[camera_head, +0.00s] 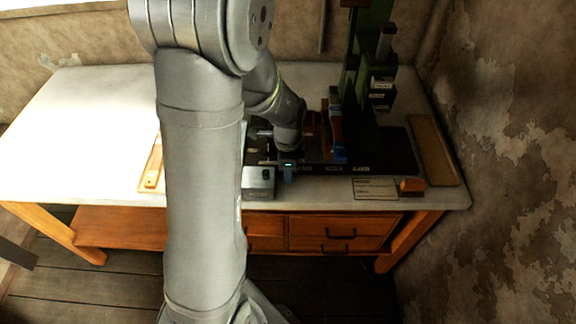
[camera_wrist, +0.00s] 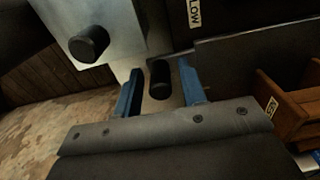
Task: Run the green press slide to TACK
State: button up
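The green press (camera_head: 362,55) stands at the back right of the table, on a dark base (camera_head: 392,150). Small white labels (camera_head: 382,85) sit beside its column; they are too small to read. The slide and handwheel cannot be made out clearly behind my arm. My gripper (camera_head: 288,175) is low at the front of the base, and its blue fingers also show in the wrist view (camera_wrist: 161,90). The fingers are apart, with a black knob (camera_wrist: 160,79) between them and a gap on each side. A second black knob (camera_wrist: 88,44) is on a grey plate.
A grey box (camera_head: 258,182) is at the table's front edge beside my gripper. A placard (camera_head: 375,188) and an orange block (camera_head: 411,186) lie to the right. A wooden tray (camera_head: 450,170) is at the far right. The left tabletop is largely clear.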

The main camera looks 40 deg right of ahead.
jog(key=c, duration=0.6)
jog(key=shift+s+d, duration=3.2)
jog(key=shift+d, duration=0.05)
jog(key=o, duration=1.4)
notch_tip(320, 180, up, 8)
